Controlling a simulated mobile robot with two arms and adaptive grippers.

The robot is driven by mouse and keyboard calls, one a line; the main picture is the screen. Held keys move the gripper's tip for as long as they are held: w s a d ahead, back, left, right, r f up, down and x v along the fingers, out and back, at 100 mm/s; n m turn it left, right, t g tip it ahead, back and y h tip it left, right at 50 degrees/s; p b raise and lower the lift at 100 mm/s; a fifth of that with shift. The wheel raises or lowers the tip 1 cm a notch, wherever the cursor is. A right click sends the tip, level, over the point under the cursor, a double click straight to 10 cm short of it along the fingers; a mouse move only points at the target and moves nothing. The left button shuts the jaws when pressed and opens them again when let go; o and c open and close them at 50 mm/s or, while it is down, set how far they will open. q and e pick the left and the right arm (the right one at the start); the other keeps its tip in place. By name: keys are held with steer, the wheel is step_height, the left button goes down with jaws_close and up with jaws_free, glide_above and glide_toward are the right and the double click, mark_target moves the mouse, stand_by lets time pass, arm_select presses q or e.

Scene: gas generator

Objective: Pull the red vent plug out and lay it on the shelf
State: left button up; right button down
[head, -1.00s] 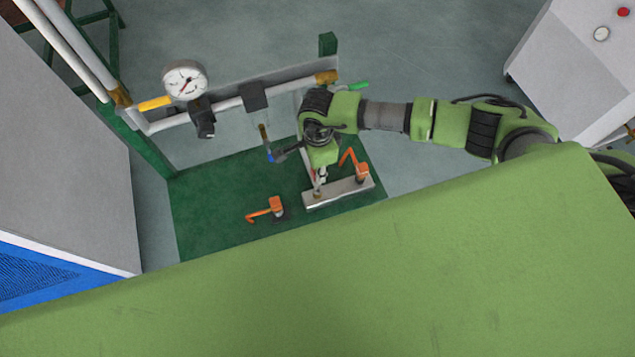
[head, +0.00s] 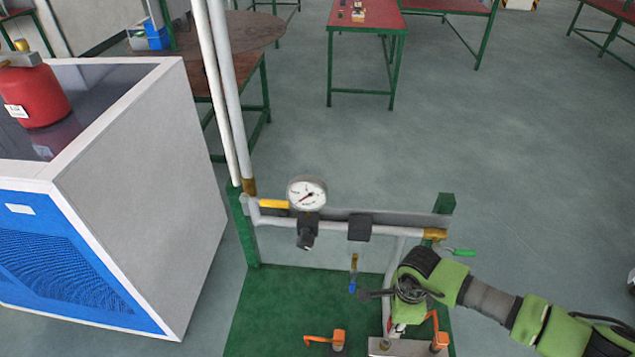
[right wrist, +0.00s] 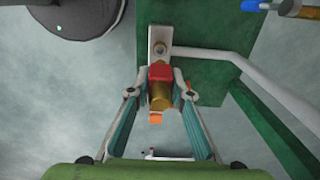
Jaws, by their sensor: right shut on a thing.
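The red vent plug (right wrist: 160,72) shows in the right wrist view, between the fingertips of my right gripper (right wrist: 160,85). The fingers are shut on it from both sides. A brass-coloured part (right wrist: 161,97) lies right beside the plug; I cannot tell whether the plug is still seated in a fitting. In the head view my right gripper (head: 395,330) points down over the pale metal block (head: 400,348) on the green base (head: 270,305), and its arm hides the plug. My left gripper is not in view. I cannot tell which surface is the shelf.
A pressure gauge (head: 307,193) and white pipe (head: 335,227) stand behind the gripper. Orange-handled valves (head: 337,339) (head: 439,340) are close to it. A white and blue cabinet (head: 140,165) stands left. Open floor lies beyond.

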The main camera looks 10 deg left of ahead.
steer(key=shift+w+r, duration=0.2)
steer(key=shift+r, duration=0.1)
steer(key=r+n+b, duration=0.1)
steer(key=r, duration=0.1)
steer(key=w+r+n+b, duration=0.1)
steer(key=r, duration=0.1)
steer(key=shift+d+n, duration=0.2)
steer(key=shift+n, duration=0.2)
arm_select(q)
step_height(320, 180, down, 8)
steer(key=b, duration=0.6)
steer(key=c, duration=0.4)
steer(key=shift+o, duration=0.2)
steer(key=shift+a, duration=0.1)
arm_select(e)
steer(key=s+d+r+n, duration=0.2)
steer(key=s+r+n, duration=0.2)
steer(key=r+n, duration=0.3)
steer(key=s+d+r+n, duration=0.3)
steer(key=s+r+n, duration=0.2)
steer(key=r+n, duration=0.2)
step_height(320, 180, up, 2)
steer(key=shift+s+n, duration=0.25)
steer(key=shift+n, duration=0.15)
